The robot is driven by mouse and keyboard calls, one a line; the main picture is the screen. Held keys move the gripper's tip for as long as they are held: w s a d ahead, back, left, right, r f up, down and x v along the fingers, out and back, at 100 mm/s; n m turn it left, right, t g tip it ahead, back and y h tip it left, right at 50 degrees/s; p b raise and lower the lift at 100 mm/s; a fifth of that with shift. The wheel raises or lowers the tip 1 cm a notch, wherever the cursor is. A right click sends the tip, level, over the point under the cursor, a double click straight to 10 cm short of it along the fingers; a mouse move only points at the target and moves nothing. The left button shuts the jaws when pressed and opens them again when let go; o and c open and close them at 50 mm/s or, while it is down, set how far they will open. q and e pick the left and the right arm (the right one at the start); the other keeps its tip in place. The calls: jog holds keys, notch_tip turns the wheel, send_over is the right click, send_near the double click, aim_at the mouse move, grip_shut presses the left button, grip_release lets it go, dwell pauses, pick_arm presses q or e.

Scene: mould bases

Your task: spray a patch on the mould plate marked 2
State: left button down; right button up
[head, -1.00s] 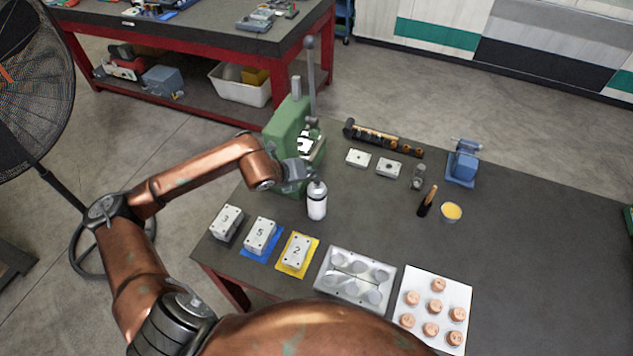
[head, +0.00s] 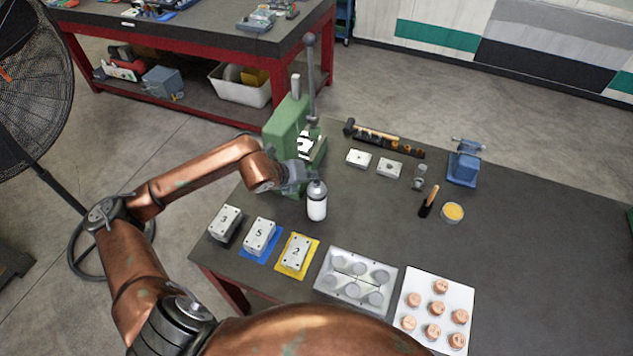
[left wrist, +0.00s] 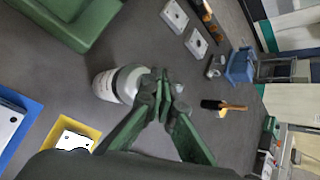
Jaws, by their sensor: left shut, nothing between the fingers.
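The mould plate marked 2 (head: 295,252) is a pale block on a yellow mat (head: 284,268) near the table's front edge; part of it shows in the left wrist view (left wrist: 72,140). A white bottle with a grey top (head: 316,206), likely the spray, stands upright behind it. My left gripper (head: 306,178) is shut and empty, right by the bottle's top. In the left wrist view the closed green fingers (left wrist: 165,88) overlap the bottle's edge (left wrist: 106,86); I cannot tell whether they touch it. My right gripper is not in view.
Plates marked 5 (head: 260,235) and 3 (head: 225,222) stand to the left. A green press (head: 284,135) is behind the bottle. A tray with round grey pieces (head: 332,281) and a white board with copper pieces (head: 455,292) lie to the right. The table's middle is clear.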

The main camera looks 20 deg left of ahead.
pick_arm(q)
jog(key=shift+f, duration=0.2)
jog(key=shift+r, duration=0.65)
notch_tip(320, 180, up, 6)
jog(key=p, duration=0.1)
jog(key=shift+p, duration=0.4)
dwell(0.4)
dwell(1.6)
